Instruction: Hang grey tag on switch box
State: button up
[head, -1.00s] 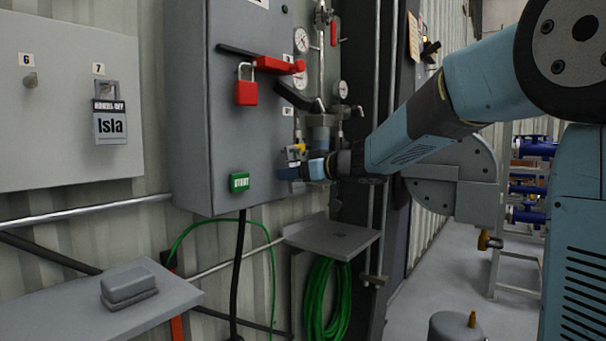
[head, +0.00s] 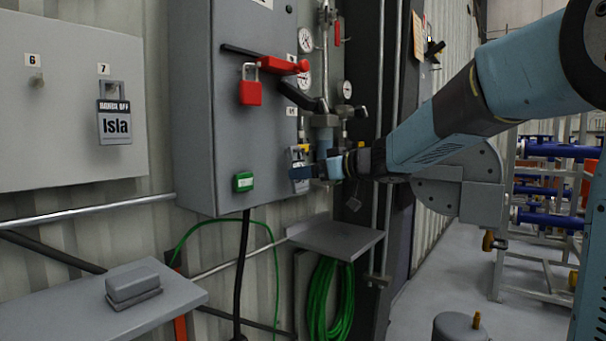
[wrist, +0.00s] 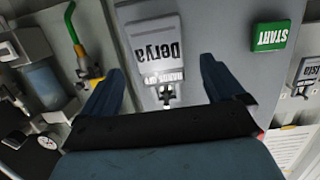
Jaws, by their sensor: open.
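The grey tag (wrist: 157,45), lettered "Derya", hangs by its top loop on a small peg on the grey switch box (wrist: 213,30). It looks upside down in the wrist view. In the head view, the tag (head: 298,157) shows at the lower right of the switch box (head: 238,130), partly hidden by my gripper. My gripper (head: 301,174) is open. In the wrist view its two fingers (wrist: 160,66) stand apart on either side of the tag, with a clear gap to each.
A green START button (wrist: 270,37) sits beside the tag. A red padlock (head: 250,92) hangs above. Another tag, "Isla" (head: 115,126), hangs on the left panel. A shelf (head: 336,240) juts out below.

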jog(key=s+d+r+m+t+h, duration=0.2)
jog(key=s+d+m+t+h, duration=0.1)
jog(key=d, duration=0.5)
jog(key=s+d+r+m+t+h, duration=0.2)
jog(key=s+d+t+h, duration=0.15)
jog(key=d, duration=0.45)
jog(key=s+d+f+m+g+h, duration=0.2)
jog(key=s+d+f+m+h, duration=0.35)
jog(key=s+d+h, duration=0.2)
jog(key=s+a+f+g+y, duration=0.1)
jog(key=s+a+f+g, duration=0.1)
jog(key=s+f+g, duration=0.6)
jog(key=s+f, duration=0.7)
jog(key=s, duration=0.3)
jog(key=shift+s+a+g, duration=0.25)
jog(key=shift+a+g, duration=0.1)
dwell(0.8)
